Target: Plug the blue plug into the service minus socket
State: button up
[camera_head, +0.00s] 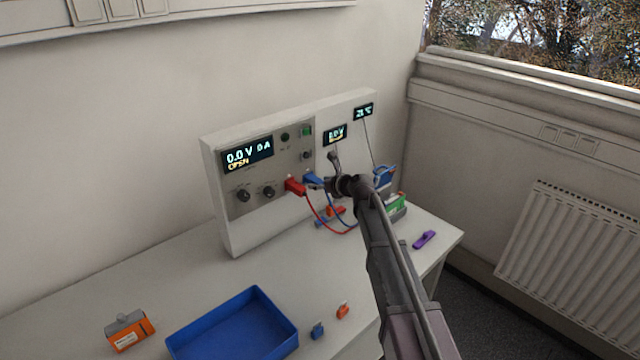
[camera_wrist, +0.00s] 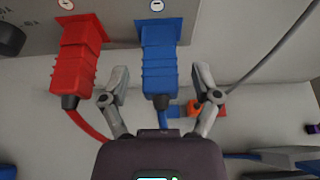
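The blue plug (camera_head: 311,179) is at the instrument panel, right of the red plug (camera_head: 295,187). In the wrist view the blue plug (camera_wrist: 159,70) points up into a blue socket (camera_wrist: 161,27) under a round label that seems to show a minus. It looks seated there, but the depth is hard to judge. The red plug (camera_wrist: 74,72) sits in the red socket to its left. My gripper (camera_wrist: 160,97) is open, its fingers apart on either side of the blue plug's cable end, touching neither side visibly. In the head view my gripper (camera_head: 324,186) is just right of the plug.
The panel (camera_head: 229,219) stands on the white bench. Red and blue cables hang under my arm. A green box (camera_head: 396,206) and purple item (camera_head: 424,240) lie right. A blue tray (camera_head: 178,347), an orange box (camera_head: 129,333) and small blue and orange pieces are in front.

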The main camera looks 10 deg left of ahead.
jog(key=shift+s+d, duration=0.1)
dwell(0.3)
jog(key=s+d, duration=0.6)
jog(key=d, duration=0.1)
jog(key=s+d+f+b, duration=0.2)
jog(key=s+f+b, duration=0.2)
jog(key=s, duration=0.1)
jog(key=s+d+f+b, duration=0.2)
jog(key=s+f+b, duration=0.2)
jog(key=s, duration=0.2)
jog(key=s+d+f+b, duration=0.1)
jog(key=s+f+b, duration=0.3)
jog(key=s, duration=0.2)
jog(key=shift+s+d+f, duration=0.15)
jog(key=shift+d+f, duration=0.05)
jog(key=shift+d, duration=0.2)
jog(key=shift+r, duration=0.1)
